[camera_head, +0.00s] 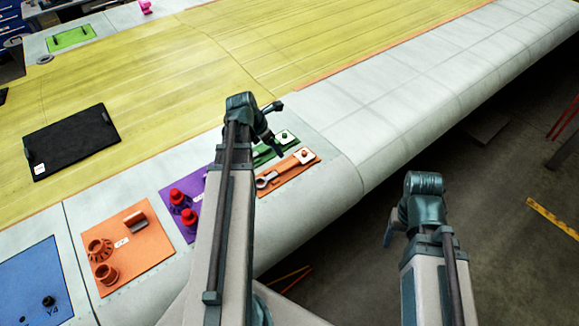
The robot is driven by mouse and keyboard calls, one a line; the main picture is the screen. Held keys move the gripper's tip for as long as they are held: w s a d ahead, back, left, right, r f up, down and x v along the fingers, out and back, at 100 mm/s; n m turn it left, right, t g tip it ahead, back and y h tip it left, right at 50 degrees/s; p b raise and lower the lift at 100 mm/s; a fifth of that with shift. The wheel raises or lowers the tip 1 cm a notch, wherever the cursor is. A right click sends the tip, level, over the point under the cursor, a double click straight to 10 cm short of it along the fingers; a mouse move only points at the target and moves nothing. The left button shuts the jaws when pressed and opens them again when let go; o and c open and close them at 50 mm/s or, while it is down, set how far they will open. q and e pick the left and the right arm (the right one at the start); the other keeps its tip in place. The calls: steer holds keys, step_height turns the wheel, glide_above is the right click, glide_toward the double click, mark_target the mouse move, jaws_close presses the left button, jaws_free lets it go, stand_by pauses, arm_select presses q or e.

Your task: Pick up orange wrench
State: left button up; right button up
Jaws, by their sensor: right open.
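An orange mat (300,171) lies on the pale front edge of the wing, just right of my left arm. A pale, metallic-looking wrench (270,178) lies on it, with its ring end toward the lower left. My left gripper (274,128) is above and behind this mat, near the green mat; its jaws are too small and dark to read. My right gripper (388,233) is open, hanging past the wing's edge over the floor, to the right of the wrench and apart from it.
A green mat (262,158) lies beside the orange one. A purple mat (170,202) with red parts, partly behind my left arm, and another orange mat (150,252) with orange parts lie left. A black mat (75,140) lies on the yellow surface. The right wing edge is clear.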

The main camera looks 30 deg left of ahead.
arm_select(q)
steer(key=b, duration=0.6)
glide_above(288, 164)
steer(key=s+a, duration=0.2)
steer(key=s, duration=0.1)
steer(key=f, duration=0.7)
steer(key=shift+w+d, duration=0.15)
steer(key=shift+d, duration=0.1)
steer(key=shift+w+d+b+x, duration=0.1)
steer(key=shift+d+b+x, duration=0.05)
steer(key=shift+b+x, duration=1.15)
steer(key=shift+w+d+b+x, duration=0.15)
steer(key=shift+b+x, duration=1.05)
steer(key=shift+x, duration=0.2)
jaws_close()
